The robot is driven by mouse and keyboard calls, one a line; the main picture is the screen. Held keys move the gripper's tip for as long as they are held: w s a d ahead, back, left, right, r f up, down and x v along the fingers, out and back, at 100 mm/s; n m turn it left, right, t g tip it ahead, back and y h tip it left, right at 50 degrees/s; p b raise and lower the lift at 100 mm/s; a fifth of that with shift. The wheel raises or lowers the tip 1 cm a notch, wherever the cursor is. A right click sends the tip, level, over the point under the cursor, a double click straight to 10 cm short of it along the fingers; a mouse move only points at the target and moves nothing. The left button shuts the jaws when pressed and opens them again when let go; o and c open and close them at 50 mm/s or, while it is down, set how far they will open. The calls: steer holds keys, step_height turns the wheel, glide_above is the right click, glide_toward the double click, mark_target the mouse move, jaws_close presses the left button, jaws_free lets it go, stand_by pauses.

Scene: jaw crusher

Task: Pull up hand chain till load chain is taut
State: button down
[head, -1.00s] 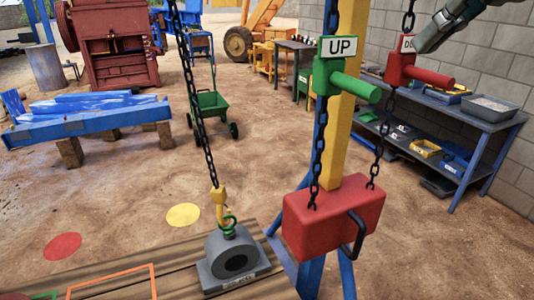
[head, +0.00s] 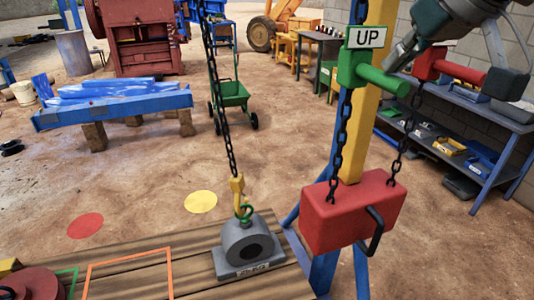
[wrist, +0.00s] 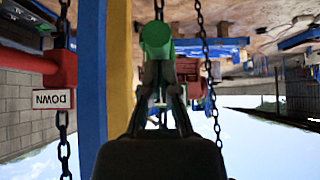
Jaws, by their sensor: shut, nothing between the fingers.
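The green UP handle (head: 372,75) sits on the hand chain (head: 338,140) beside a yellow and blue post, above a red box (head: 350,215). The red handle (head: 450,70) hangs on the other strand, right of it; its DOWN sign (wrist: 52,99) shows inverted in the wrist view. My gripper (head: 398,62) is close to the green handle, shut and empty; in the wrist view its fingers (wrist: 160,75) point at the green handle (wrist: 157,38). Contact cannot be told. The load chain (head: 218,100) runs nearly straight to a yellow hook (head: 238,190) at the green eye (head: 244,212) of a grey load (head: 248,245).
The load stands on a wooden deck (head: 190,280) with an orange outline. A blue shelf (head: 480,125) stands along the wall at right. A green cart (head: 232,95) and blue table (head: 115,110) stand behind.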

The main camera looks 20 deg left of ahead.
steer(key=shift+f, duration=0.15)
steer(key=shift+f, duration=0.2)
steer(key=shift+s+d+r, duration=0.15)
steer(key=shift+s+d, duration=0.6)
steer(key=shift+s, duration=0.3)
steer(key=shift+s+d+r, duration=0.15)
steer(key=shift+s+d, duration=0.55)
steer(key=shift+s, duration=0.35)
glide_toward(410, 89)
stand_by(2.5)
